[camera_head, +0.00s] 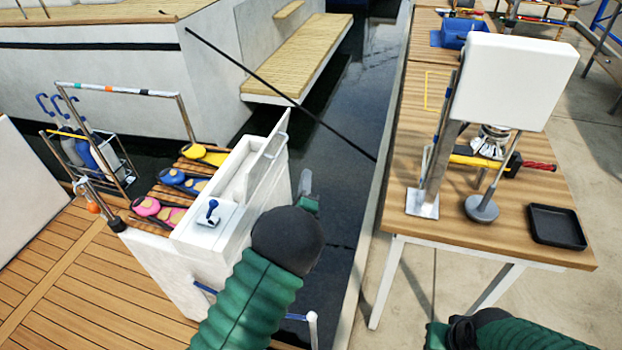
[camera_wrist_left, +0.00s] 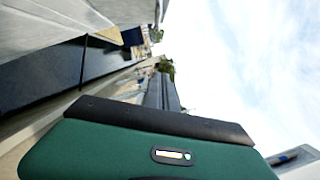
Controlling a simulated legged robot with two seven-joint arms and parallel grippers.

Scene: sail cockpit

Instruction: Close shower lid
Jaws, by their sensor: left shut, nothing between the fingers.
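The shower box (camera_head: 215,220) is a white housing on the cockpit side in the head view. My dark wrist and green arm hide the lower right of the box. In the left wrist view my green gripper body fills the bottom; the lid cannot be made out. My right gripper is not in view; only part of that arm shows.
A rack (camera_head: 85,150) stands further left. Dark water lies behind the lid. A wooden table (camera_head: 450,210) with tools and a black tray (camera_head: 556,227) stands right.

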